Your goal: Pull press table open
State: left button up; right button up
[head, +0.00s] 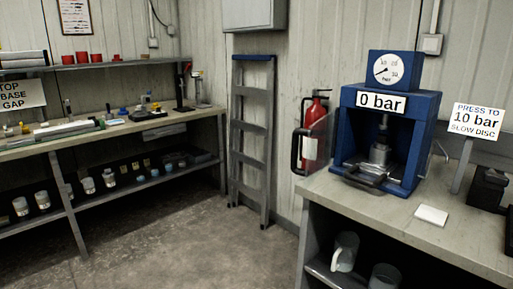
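The blue press (432,122) stands on the bench at the right, with a round gauge (390,70) on top and a "0 bar" label (381,102) on its front. Inside its opening, a grey metal cylinder (380,155) stands under the press's screw. A dark, low plate with a loop-shaped front handle (364,180) sits at the bottom of the opening; this looks like the press table. Its front edge shows near the front of the frame, and I cannot tell how far it is out. Neither of my grippers is in view.
The right bench (350,205) holds a white square (431,215), a "PRESS TO 10 bar" sign (477,121) and a black device (487,188). A fire extinguisher (316,125) and a grey ladder (252,125) are by the wall. Clear floor (190,250) lies between the benches.

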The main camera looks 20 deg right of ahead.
aim_at(395, 175)
jog(key=u, duration=1.15)
jog(key=i, duration=1.7)
jog(key=z, duration=3.2)
